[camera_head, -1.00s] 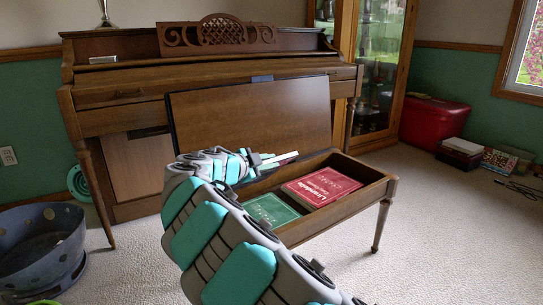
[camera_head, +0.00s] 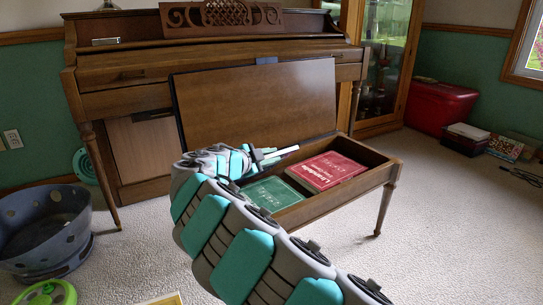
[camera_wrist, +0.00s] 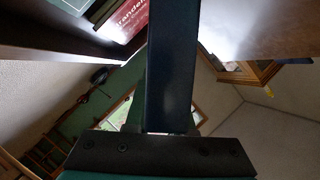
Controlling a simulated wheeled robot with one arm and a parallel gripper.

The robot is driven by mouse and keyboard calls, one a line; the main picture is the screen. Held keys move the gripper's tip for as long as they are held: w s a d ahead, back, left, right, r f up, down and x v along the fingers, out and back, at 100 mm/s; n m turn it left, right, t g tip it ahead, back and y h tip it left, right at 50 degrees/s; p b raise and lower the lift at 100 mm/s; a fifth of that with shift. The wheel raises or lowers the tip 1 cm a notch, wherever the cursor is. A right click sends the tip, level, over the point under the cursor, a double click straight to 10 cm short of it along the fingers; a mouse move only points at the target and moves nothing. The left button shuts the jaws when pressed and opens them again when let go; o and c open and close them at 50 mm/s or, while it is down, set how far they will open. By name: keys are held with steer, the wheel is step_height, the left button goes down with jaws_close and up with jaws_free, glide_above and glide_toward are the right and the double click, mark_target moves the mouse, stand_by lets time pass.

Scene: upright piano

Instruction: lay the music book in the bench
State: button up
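The piano bench (camera_head: 345,198) stands in front of the piano with its lid (camera_head: 255,100) raised. Inside lie a red book (camera_head: 327,170) and, to its left, a green book (camera_head: 272,193), both flat with covers up. I cannot tell which is the music book of the task. My gripper (camera_head: 279,153) is at the open bench, by the lid's lower edge. A thin pale strip shows at its end; I cannot tell whether it is a finger or something held. In the wrist view, a dark upright bar (camera_wrist: 171,70) blocks the middle, with the red book (camera_wrist: 130,15) beyond it.
The upright piano (camera_head: 130,92) stands behind the lid. A blue-grey tub (camera_head: 45,235) and a green toy (camera_head: 48,293) are on the carpet at left. A red chest (camera_head: 440,105) and small boxes (camera_head: 465,138) are at right.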

steer(key=o, duration=0.5)
steer(key=v, duration=0.6)
steer(key=shift+s+a, duration=0.1)
steer(key=shift+a, duration=0.1)
steer(key=shift+s+a+r, duration=0.15)
steer(key=shift+s+a, duration=0.2)
steer(key=shift+s, duration=0.25)
